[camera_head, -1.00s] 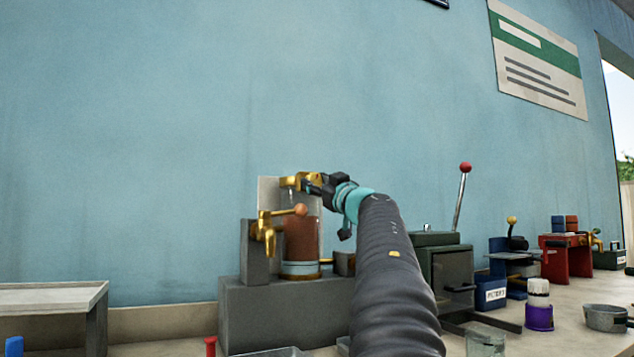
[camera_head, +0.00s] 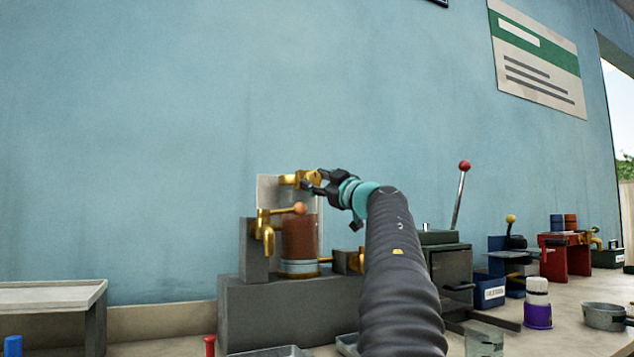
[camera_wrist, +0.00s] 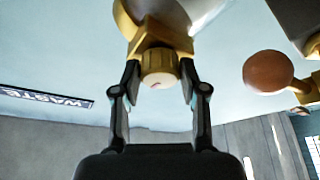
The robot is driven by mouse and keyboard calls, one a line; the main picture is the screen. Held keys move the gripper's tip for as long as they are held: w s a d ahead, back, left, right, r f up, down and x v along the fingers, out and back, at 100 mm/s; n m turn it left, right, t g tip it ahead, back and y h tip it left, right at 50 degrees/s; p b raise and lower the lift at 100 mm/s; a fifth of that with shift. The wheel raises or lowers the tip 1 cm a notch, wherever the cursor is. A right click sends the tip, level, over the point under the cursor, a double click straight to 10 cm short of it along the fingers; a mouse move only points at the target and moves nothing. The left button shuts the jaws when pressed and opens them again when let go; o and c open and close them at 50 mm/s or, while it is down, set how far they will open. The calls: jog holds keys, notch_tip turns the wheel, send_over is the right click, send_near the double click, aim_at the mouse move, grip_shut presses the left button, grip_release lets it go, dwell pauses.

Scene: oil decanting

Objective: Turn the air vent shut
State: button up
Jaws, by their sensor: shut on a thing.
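The air vent, as far as I can tell, is the brass fitting (camera_head: 297,179) at the top of the rig, above the red-brown oil cylinder (camera_head: 300,238). In the wrist view its ribbed brass knob (camera_wrist: 159,63) with a pale end face sits between my two fingers. My gripper (camera_head: 314,181) reaches it from the right and is shut on the knob; its fingers also show in the wrist view (camera_wrist: 160,76). The fingers hide part of the fitting in the head view. The knob's turned position cannot be told.
A brass tap (camera_head: 266,232) with an orange-ball lever (camera_head: 300,208) is left of the cylinder. A dark box (camera_head: 450,270) with a red-ball lever (camera_head: 464,166) stands to the right. A grey shelf (camera_head: 50,296) is at left.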

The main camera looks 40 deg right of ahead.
jog(key=o, duration=1.1)
jog(key=shift+o, duration=0.2)
jog(key=v, duration=1.2)
jog(key=shift+a, duration=0.1)
